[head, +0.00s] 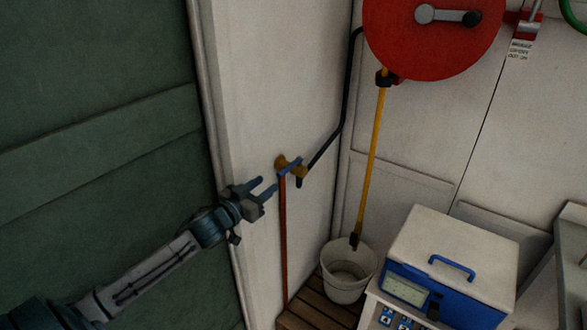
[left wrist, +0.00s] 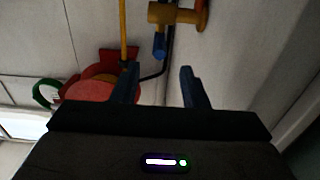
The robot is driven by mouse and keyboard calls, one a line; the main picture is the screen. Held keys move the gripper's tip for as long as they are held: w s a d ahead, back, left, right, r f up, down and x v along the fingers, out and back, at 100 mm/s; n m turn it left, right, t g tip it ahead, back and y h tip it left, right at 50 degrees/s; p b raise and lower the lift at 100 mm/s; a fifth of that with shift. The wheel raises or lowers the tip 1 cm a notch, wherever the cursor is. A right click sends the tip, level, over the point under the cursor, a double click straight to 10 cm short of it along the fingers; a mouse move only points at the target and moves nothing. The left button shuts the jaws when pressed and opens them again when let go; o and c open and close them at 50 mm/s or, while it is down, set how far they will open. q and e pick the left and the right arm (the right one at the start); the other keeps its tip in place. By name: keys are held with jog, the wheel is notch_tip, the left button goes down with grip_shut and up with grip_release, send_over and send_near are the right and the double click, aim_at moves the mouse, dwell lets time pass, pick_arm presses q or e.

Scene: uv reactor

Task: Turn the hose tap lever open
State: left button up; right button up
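The hose tap (head: 291,164) is a small brass body on the white wall, with a blue lever (head: 290,167) slanting across its front. In the left wrist view the brass tap (left wrist: 178,16) is at the top, and the blue lever (left wrist: 160,46) points towards me, its end above the gap between my fingers. My left gripper (head: 268,184) is open and empty, just left of and below the lever. Its two dark fingers (left wrist: 159,74) stand apart in the left wrist view, with no contact on the lever visible. My right gripper is in neither view.
A red pipe (head: 283,240) runs down below the tap. A black hose (head: 344,100) leads up to the red reel (head: 430,35). A blue and white case (head: 450,265) is at right.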

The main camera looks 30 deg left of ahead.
aim_at(293, 164)
pick_arm(q)
jog(key=shift+w+d, duration=0.2)
jog(key=shift+w, duration=2.4)
jog(key=shift+w+d, duration=0.2)
jog(key=shift+w, duration=2.35)
jog(key=shift+c, duration=0.2)
grip_shut()
